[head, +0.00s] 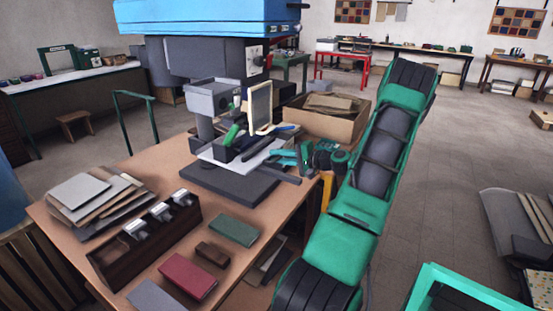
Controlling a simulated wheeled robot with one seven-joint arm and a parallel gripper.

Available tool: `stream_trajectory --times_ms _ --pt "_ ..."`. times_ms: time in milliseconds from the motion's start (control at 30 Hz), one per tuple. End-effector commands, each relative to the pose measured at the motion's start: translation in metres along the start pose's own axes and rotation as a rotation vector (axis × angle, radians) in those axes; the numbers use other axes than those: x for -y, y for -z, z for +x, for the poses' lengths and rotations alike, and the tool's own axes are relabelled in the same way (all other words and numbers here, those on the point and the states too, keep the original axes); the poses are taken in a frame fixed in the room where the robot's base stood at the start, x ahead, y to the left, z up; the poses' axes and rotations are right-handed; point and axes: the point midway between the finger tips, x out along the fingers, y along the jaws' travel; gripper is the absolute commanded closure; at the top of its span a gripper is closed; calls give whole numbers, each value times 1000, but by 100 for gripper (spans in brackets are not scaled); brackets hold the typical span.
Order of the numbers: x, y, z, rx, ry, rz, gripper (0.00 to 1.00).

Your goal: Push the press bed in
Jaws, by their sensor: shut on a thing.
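The press has a blue top (205,15) and a grey column and head, and stands on the wooden workbench. Its press bed (222,158) is a pale flat plate low at the press, partly sticking out over the dark base (228,184). A green item and dark blocks sit on the bed and hide part of it. My teal gripper (283,157) is at the bed's right side, pointing left, and is shut by a dark bar at the bed's edge. The exact contact is small and partly hidden.
A cardboard box (323,118) stands behind my gripper. A dark rack (147,240), stacked sheets (95,200), a green block (234,230) and a red book (187,276) lie on the bench (122,173) at the front left.

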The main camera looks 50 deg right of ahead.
Motion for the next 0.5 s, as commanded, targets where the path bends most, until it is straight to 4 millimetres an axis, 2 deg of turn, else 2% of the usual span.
stream_trajectory --times_ms 33,67,100,133,500 --pt "-10 -4 0 7 -19 12 100" --pt "-10 -4 0 7 -19 12 100" --pt "-10 -3 0 7 -19 12 74" --pt "-10 -3 0 6 -18 12 71" --pt "-6 0 -1 1 -12 5 71"
